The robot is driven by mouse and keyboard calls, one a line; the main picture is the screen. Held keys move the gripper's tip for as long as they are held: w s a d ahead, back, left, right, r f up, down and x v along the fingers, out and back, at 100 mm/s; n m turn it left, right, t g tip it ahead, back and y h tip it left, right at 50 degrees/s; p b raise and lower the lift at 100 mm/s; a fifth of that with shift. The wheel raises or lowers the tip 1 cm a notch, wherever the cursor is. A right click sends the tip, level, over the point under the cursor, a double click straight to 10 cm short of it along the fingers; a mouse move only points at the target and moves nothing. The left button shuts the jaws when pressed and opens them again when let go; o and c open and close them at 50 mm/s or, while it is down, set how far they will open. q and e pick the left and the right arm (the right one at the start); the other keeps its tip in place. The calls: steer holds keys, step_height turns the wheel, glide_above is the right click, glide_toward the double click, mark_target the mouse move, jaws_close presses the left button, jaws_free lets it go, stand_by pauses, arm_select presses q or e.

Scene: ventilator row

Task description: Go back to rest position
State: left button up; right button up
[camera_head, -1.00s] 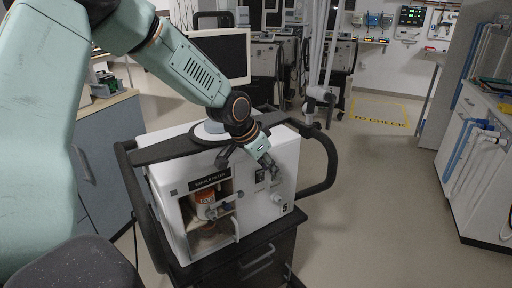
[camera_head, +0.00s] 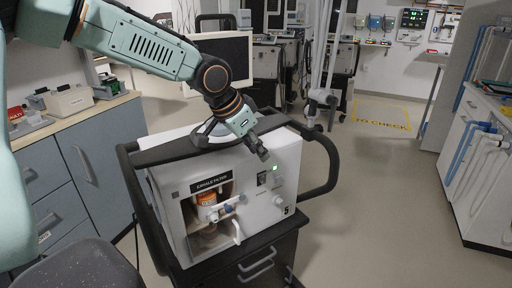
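My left arm comes in from the upper left and reaches over the white ventilator (camera_head: 285,165). My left gripper (camera_head: 262,153) is in front of the ventilator's upper front edge, above its switch and green light. Its fingers look close together, and I see nothing held in it, but the fingertips are too small to tell if they are fully shut. The ventilator stands on a dark cart (camera_head: 215,275) with black handles. Its open bay under the "EXHALE FILTER" label holds an orange-and-white canister (camera_head: 207,203). My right gripper is not in view.
A grey-blue cabinet (camera_head: 75,170) with boxes on top stands at the left. A monitor (camera_head: 225,58) and more ventilator carts are behind. A white counter with blue tubes (camera_head: 465,150) is at the right. The floor between is clear, with a yellow "TO CHECK" area (camera_head: 383,115).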

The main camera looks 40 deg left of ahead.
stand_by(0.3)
arm_select(q)
steer(key=w+d+n+t+h, duration=0.2)
steer(key=w+d+t, duration=0.1)
steer(key=d, duration=0.5)
steer(key=s+d+f+n+g+y, duration=0.1)
steer(key=s+d+f+n, duration=0.1)
steer(key=f, duration=0.4)
steer(key=s+d+f+n, duration=0.1)
steer(key=s+d+f, duration=0.15)
steer(key=f, duration=0.25)
steer(key=s+f+g+y, duration=0.1)
steer(key=s+f+g, duration=0.1)
steer(key=s+f, duration=0.5)
steer(key=s+f+g+y, duration=0.1)
steer(key=s+f+g, duration=0.2)
steer(key=s+f, duration=0.4)
steer(key=s+f+g, duration=0.2)
steer(key=s+f, duration=0.6)
steer(key=s, duration=0.9)
steer(key=shift+s+d+m+g+y, duration=0.2)
steer(key=shift+d+m+g+y, duration=0.1)
steer(key=shift+d+g+y, duration=0.15)
